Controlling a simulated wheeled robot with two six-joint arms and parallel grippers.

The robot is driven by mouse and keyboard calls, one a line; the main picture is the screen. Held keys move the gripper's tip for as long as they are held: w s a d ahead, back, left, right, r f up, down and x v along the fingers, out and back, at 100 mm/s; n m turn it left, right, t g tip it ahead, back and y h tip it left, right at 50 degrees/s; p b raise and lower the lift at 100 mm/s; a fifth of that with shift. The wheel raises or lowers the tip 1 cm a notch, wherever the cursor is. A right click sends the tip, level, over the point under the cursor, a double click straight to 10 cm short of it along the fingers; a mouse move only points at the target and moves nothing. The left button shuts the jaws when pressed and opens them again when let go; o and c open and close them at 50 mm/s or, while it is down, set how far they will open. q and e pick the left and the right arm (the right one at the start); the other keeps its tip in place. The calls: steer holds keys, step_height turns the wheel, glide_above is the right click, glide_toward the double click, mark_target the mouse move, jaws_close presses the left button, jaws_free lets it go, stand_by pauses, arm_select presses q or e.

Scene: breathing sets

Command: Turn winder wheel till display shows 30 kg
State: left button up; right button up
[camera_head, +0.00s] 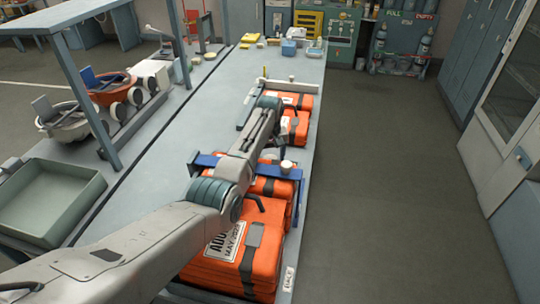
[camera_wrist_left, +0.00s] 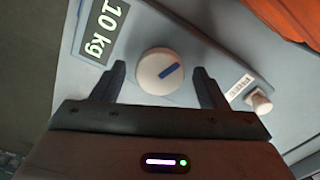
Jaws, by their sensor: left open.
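In the left wrist view a round white wheel (camera_wrist_left: 160,72) with a short slanted blue mark sits on a light grey-blue panel (camera_wrist_left: 215,40). I take it as the winder wheel. A dark green display (camera_wrist_left: 105,28) beside it reads "10 kg" in white, turned sideways in the picture. My left gripper (camera_wrist_left: 159,69) is open, with its dark fingers on either side of the wheel. I cannot tell whether they touch it. My right gripper is out of view.
A green-grey tray (camera_head: 45,205) lies at left. In the wrist view a small pale knob (camera_wrist_left: 260,101) and barcode label (camera_wrist_left: 240,88) are near the wheel. The right aisle is clear.

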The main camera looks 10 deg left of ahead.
arm_select(q)
steer(key=c, duration=1)
